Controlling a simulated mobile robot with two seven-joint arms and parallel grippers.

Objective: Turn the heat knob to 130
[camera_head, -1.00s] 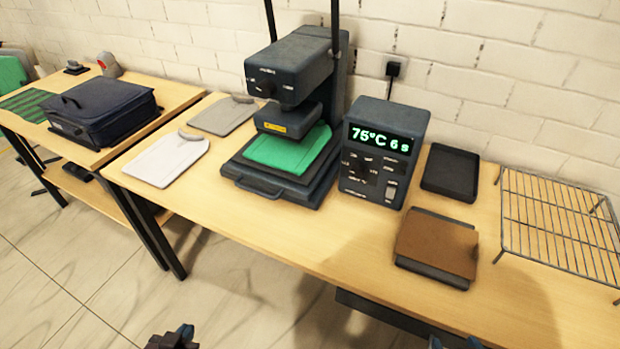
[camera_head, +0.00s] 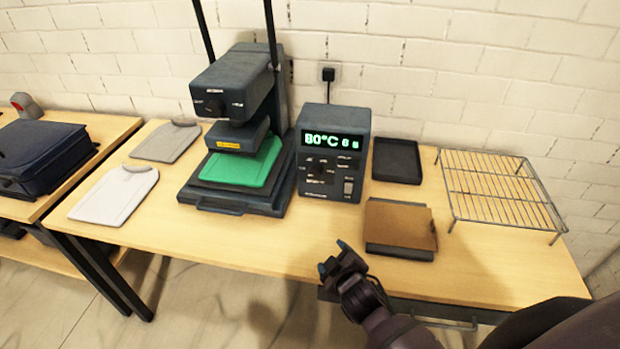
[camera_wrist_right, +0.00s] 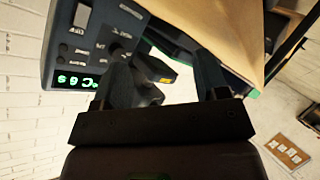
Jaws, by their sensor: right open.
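The dark control box (camera_head: 310,198) stands on the table, right of the heat press (camera_head: 235,75). Its green display (camera_head: 333,141) seems to read 80°C and 6 s, with the first digit blurred. Small dark knobs (camera_head: 316,178) and white labels sit below; I cannot tell which is the heat knob. My right gripper (camera_head: 333,258) is open and empty, in front of and below the box, apart from it. In the right wrist view the open fingers of that gripper (camera_wrist_right: 163,82) show, with the box (camera_wrist_right: 62,45) turned over at upper left. My left gripper is out of view.
A brown pad (camera_head: 398,225), a black tray (camera_head: 397,160) and a wire rack (camera_head: 500,190) are right of the box. The table's front strip is clear.

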